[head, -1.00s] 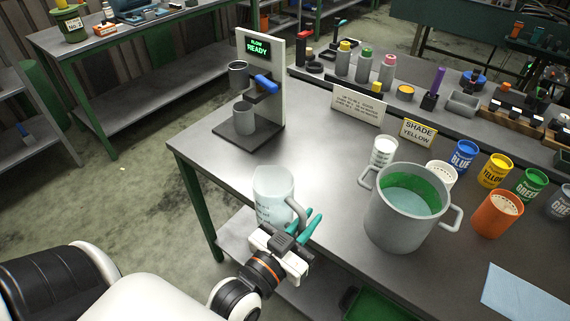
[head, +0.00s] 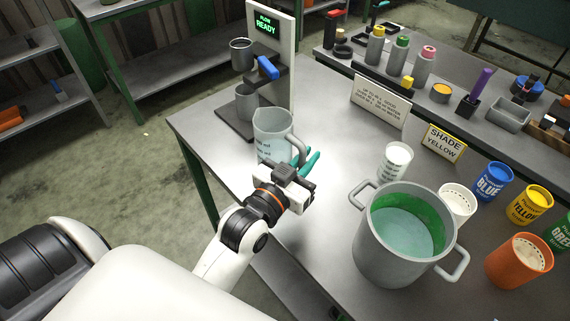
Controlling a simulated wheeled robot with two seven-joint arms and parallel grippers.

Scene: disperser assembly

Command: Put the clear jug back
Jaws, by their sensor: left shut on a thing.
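The clear jug (head: 270,135) is a translucent grey measuring jug with dark markings and a handle on its right side. It looks upright, at the left part of the table behind the big pot. My left gripper (head: 302,165), with teal fingertips, is shut on the jug's handle. I cannot tell whether the jug's base touches the table. The jug appears empty, though its lower part is partly hidden by my gripper. My right gripper does not show.
A grey pot (head: 402,235) with green liquid stands right of my gripper. A white cup (head: 395,160) stands behind it. The READY device (head: 284,60) holding grey cups stands behind the jug. Paint cans (head: 491,182) line the right. The table between jug and sign (head: 381,100) is clear.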

